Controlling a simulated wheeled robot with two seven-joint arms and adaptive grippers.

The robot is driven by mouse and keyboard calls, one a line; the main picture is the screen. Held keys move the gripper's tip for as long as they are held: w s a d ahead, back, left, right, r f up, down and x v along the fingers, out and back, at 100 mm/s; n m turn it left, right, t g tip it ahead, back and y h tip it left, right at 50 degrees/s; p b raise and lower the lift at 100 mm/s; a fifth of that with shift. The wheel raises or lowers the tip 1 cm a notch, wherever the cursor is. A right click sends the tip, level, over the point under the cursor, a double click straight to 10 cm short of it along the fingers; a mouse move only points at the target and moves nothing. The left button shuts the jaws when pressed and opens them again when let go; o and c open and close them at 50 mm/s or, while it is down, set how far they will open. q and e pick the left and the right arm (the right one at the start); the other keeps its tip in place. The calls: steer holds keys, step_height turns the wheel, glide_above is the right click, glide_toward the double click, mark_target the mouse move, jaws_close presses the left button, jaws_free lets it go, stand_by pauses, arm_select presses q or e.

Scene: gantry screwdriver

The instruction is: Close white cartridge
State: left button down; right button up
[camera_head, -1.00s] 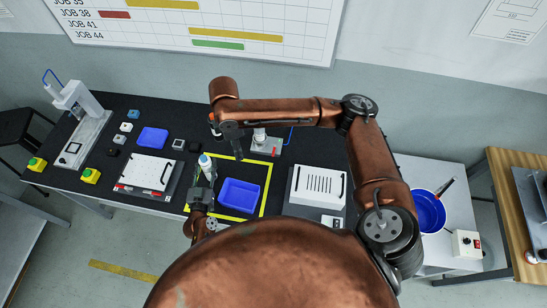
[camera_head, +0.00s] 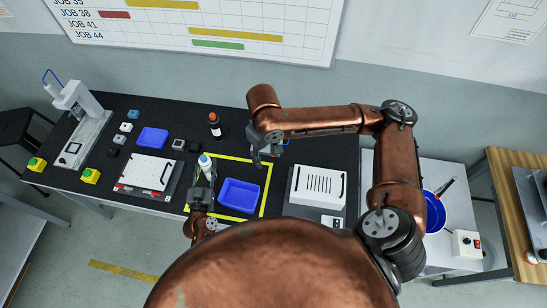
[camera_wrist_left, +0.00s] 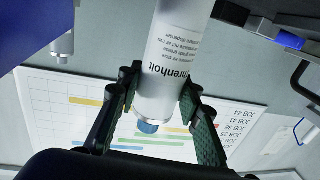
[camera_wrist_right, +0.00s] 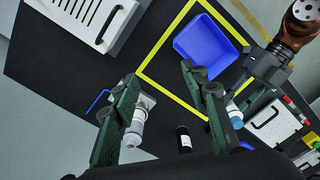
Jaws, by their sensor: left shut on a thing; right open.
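The white cartridge (camera_head: 205,161) with dark printing and a blue tip stands roughly upright in my left gripper (camera_head: 203,178), above the mat left of the blue tray. In the left wrist view the cartridge (camera_wrist_left: 178,60) sits between both fingers of that gripper (camera_wrist_left: 155,105), and its blue tip shows past them. My right gripper (camera_head: 258,158) is open behind the blue tray, over the dark mat. In the right wrist view a white and grey cylindrical part (camera_wrist_right: 138,122) shows close to the left finger of that gripper (camera_wrist_right: 160,85); I cannot tell whether they touch.
A dark bottle with an orange cap (camera_head: 214,126) stands at the back. A blue tray (camera_head: 240,194) sits inside a yellow outline. White fixtures (camera_head: 150,172) and (camera_head: 318,186) flank it. A tall white stand (camera_head: 78,104) is at the far left.

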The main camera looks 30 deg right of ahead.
arm_select(q)
steer(key=shift+s+f, duration=0.15)
steer(key=shift+f, duration=0.25)
arm_select(e)
steer(key=shift+s+d+r+m, duration=0.1)
steer(key=shift+s+d+m, duration=0.3)
steer(key=shift+s+m, duration=0.25)
steer(key=shift+s+d+m, duration=0.4)
steer(key=shift+s+m, duration=0.05)
steer(key=shift+m, duration=0.4)
arm_select(q)
steer(key=c, duration=1.8)
jaws_free()
steer(key=o, duration=0.3)
steer(key=shift+o, duration=1)
steer(key=shift+r, duration=0.25)
steer(key=v, duration=1.2)
